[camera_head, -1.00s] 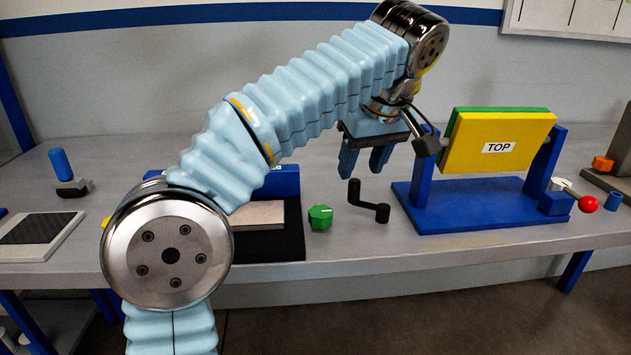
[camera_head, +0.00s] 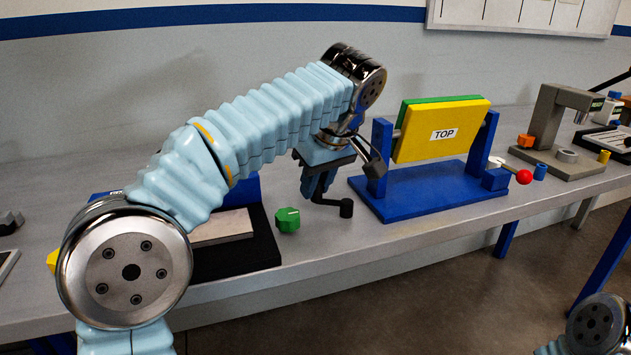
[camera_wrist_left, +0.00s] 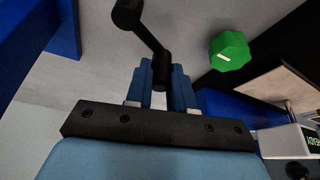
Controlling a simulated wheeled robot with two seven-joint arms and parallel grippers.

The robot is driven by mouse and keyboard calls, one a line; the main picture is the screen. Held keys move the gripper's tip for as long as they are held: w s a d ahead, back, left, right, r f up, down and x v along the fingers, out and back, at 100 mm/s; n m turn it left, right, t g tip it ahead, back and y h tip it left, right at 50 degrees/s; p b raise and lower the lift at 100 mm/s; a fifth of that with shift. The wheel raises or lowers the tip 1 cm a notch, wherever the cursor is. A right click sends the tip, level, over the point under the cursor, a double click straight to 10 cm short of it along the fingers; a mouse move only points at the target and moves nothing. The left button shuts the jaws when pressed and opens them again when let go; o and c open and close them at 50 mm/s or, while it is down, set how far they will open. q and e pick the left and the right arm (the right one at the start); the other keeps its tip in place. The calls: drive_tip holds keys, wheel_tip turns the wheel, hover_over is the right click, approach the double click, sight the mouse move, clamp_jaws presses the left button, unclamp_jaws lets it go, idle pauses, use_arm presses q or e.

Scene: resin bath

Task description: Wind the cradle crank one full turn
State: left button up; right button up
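The cradle is a blue stand (camera_head: 420,198) on the bench, with a tilted yellow and green block (camera_head: 440,130) marked TOP between its posts. The black crank (camera_head: 346,208) is just left of the stand; its arm runs left to an upright handle, mostly hidden by my fingers in the head view. My left gripper (camera_head: 318,190) is down at that handle. In the left wrist view the blue fingers (camera_wrist_left: 162,88) stand close together on either side of the black handle (camera_wrist_left: 161,66) and look shut on it. My right gripper is out of view.
A green knob (camera_head: 288,219) stands close left of the crank, beside a black tray (camera_head: 240,254) with a pale slab. A red ball lever (camera_head: 523,177) and a grey stand (camera_head: 560,115) are to the right. The bench front edge is near.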

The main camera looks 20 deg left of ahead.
sight(344, 199)
use_arm(q)
clamp_jaws()
drive_tip(key=shift+w, duration=0.15)
drive_tip(key=w+m, duration=0.1)
drive_tip(key=m, duration=0.1)
drive_tip(key=w+m+t+h, duration=0.1)
drive_tip(key=m, duration=0.1)
drive_tip(key=shift+d+m+h, duration=0.1)
drive_tip(key=shift+m+h, duration=0.2)
drive_tip(key=shift+m, duration=0.1)
drive_tip(key=m, duration=0.2)
drive_tip(key=w+d+m+h, duration=0.1)
drive_tip(key=w+m+h, duration=0.1)
drive_tip(key=m, duration=0.1)
drive_tip(key=shift+w+d+m+t, duration=0.15)
drive_tip(key=shift+d+m+t, duration=0.1)
drive_tip(key=shift+m+t, duration=0.05)
drive_tip(key=d+m+h, duration=0.1)
drive_tip(key=m, duration=0.1)
drive_tip(key=w+d+m+h, duration=0.1)
drive_tip(key=m, duration=0.2)
drive_tip(key=shift+w+d, duration=0.1)
drive_tip(key=shift+d, duration=0.05)
drive_tip(key=shift+d+m+g+h, duration=0.35)
drive_tip(key=shift+d+m+g, duration=0.15)
drive_tip(key=shift+m, duration=0.75)
drive_tip(key=shift+d+m+g+h, duration=0.4)
drive_tip(key=shift+d+m, duration=0.2)
drive_tip(key=shift+m, duration=0.65)
